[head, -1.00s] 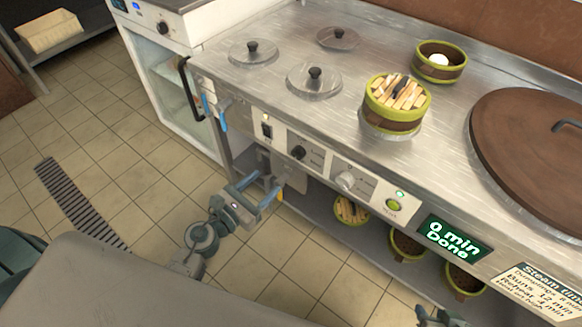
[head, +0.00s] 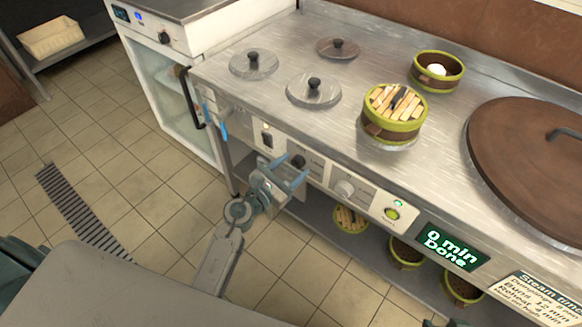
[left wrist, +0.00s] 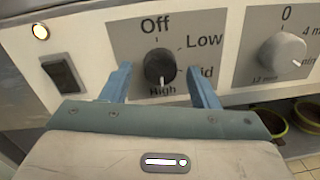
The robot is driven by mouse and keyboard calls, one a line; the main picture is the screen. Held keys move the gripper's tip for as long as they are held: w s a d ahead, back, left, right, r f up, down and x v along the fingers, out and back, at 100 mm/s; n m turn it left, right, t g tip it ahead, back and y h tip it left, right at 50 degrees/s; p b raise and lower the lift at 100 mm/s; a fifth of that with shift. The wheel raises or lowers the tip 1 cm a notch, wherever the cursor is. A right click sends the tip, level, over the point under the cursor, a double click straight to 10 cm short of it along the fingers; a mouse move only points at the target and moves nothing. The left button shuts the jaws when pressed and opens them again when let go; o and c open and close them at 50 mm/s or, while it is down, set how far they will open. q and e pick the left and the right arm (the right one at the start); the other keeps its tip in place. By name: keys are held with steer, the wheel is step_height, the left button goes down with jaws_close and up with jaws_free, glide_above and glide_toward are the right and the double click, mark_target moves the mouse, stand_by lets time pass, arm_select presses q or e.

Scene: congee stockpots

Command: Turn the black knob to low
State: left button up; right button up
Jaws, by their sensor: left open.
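The black knob (head: 297,160) sits on the steamer's front panel. In the left wrist view the black knob (left wrist: 160,66) is ringed by the labels Off at top, Low at upper right, Mid at right and High at the bottom. Its white mark points down at High. My left gripper (head: 284,172) is open at the panel, and in the left wrist view its blue fingers (left wrist: 160,82) stand on either side of the knob, with gaps showing. Only a sliver of what seems to be my right gripper (head: 440,323) shows at the bottom edge.
A black rocker switch (left wrist: 63,74) is left of the knob and a grey timer knob (left wrist: 282,53) right of it. Bamboo steamers stand on top and on the shelf below.

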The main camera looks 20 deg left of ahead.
arm_select(q)
steer(key=c, duration=1)
